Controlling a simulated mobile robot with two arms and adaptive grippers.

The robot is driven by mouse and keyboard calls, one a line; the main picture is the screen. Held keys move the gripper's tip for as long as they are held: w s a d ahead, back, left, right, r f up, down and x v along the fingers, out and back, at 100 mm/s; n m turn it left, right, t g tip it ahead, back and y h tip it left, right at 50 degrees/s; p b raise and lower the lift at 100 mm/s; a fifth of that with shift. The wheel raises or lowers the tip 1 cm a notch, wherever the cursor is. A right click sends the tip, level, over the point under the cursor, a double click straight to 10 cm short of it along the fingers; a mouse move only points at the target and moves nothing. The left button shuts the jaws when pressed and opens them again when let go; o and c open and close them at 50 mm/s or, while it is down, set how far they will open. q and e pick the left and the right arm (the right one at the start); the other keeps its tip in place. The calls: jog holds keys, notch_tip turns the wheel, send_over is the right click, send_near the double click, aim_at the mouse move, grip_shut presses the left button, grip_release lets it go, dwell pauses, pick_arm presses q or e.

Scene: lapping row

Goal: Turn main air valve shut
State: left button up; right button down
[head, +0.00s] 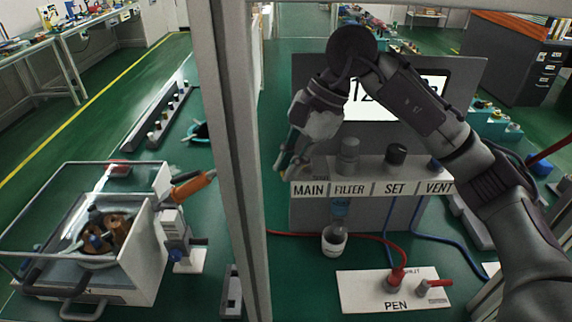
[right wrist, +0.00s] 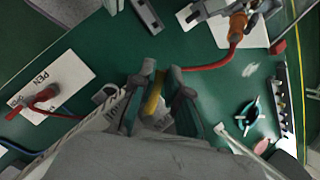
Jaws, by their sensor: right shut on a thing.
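The air panel (head: 414,162) stands on the green bench, with labels MAIN, FILTER, SET and VENT along its front. My right gripper (head: 285,160) is at the panel's left end, above the MAIN label (head: 309,190). In the right wrist view my right gripper (right wrist: 160,76) is shut on the yellow valve handle (right wrist: 153,98), which lies between the two fingers. The fingers and wrist hide most of the main valve's body, and I cannot read the handle's exact angle. My left gripper is not in view.
Right of MAIN are a grey filter knob (head: 348,155) and a black SET knob (head: 396,155). A white PEN plate (head: 362,292) with a red lever lies in front. A red hose (head: 375,238) crosses the bench. A metal post (head: 232,150) stands left of my arm.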

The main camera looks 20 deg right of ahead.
jog(key=shift+s+d+n, duration=0.15)
jog(key=shift+n, duration=0.45)
jog(key=shift+r+g, duration=0.1)
jog(key=shift+g, duration=0.2)
jog(key=c, duration=1.2)
grip_release()
jog(key=shift+s, duration=0.1)
